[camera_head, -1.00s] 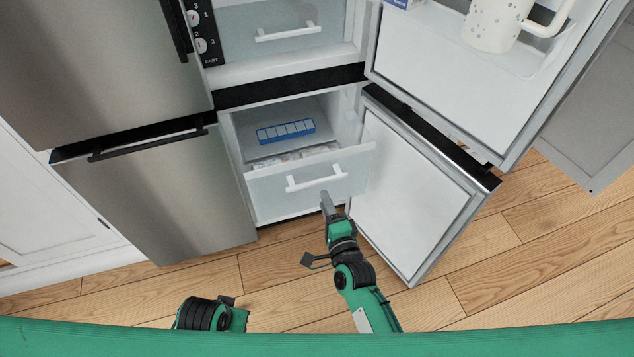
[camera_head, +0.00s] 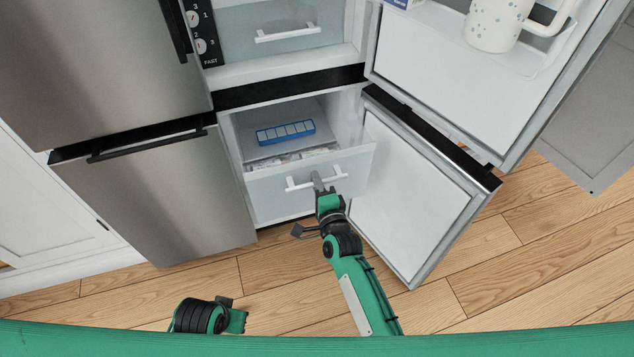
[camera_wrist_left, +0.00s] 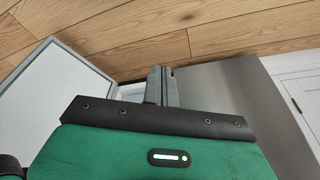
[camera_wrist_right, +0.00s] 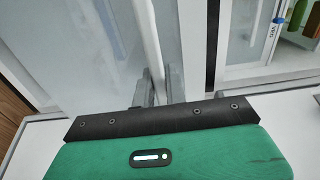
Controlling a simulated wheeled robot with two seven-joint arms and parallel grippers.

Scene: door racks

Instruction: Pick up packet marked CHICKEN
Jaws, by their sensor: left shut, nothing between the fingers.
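No packet marked CHICKEN can be made out. Pale packets (camera_head: 318,152) show just behind the front of the pulled-out lower drawer (camera_head: 275,188), mostly hidden, with markings too small to read. My right gripper (camera_head: 318,181) is at the right part of the drawer's white handle (camera_head: 300,184). In the right wrist view its fingers (camera_wrist_right: 159,90) are apart, with the white handle bar (camera_wrist_right: 148,45) between them. My left gripper (camera_wrist_left: 162,86) is shut and empty, pointing toward the floor and steel door; in the head view only part of its wrist shows.
Wood floor (camera_head: 270,275) is clear in front.

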